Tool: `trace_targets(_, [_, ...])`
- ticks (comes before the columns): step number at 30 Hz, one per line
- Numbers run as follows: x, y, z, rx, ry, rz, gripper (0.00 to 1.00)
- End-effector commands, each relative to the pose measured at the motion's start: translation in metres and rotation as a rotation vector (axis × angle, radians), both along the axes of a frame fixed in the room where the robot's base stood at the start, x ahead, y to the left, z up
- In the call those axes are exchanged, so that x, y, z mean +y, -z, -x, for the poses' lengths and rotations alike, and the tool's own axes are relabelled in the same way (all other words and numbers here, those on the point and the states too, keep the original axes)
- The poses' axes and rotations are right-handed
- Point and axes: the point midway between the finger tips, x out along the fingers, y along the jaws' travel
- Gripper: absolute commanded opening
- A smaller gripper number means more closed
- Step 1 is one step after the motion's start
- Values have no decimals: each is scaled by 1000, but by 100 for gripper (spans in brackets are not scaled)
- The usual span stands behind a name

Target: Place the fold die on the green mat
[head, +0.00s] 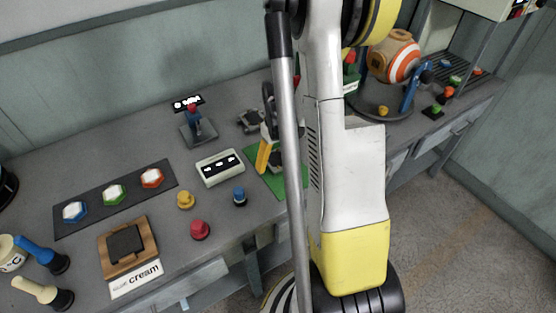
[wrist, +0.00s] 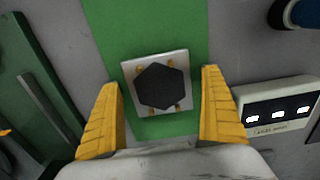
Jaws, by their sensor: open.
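A white square block with a black hexagonal top and small tan marks, apparently the fold die (wrist: 180,106), lies on the green mat (wrist: 107,25) in the wrist view. My gripper (wrist: 160,78) is open, with one yellow finger on each side of the block and a visible gap to both. The fingers do not appear to touch it. In the head view the green mat (head: 259,181) is partly covered by my arm and my gripper (head: 268,152). The block cannot be made out clearly there.
A white three-window box (head: 220,168) stands left of the mat. Blue (head: 240,196), yellow (head: 186,200) and red (head: 200,229) knobs stand near it. A wooden holder (head: 145,260) with a "cream" label and a button strip (head: 130,207) lie farther left.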

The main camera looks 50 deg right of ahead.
Motion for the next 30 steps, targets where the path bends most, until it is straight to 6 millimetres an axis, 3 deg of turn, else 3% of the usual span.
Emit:
trace_targets(5, [0, -12, 0, 0, 0, 0, 93])
trace_targets(18, [0, -105, 0, 0, 0, 0, 93])
trace_targets(26, [0, -124, 0, 0, 0, 0, 93])
trace_targets(30, [12, -135, -2, -20, -12, 12, 93])
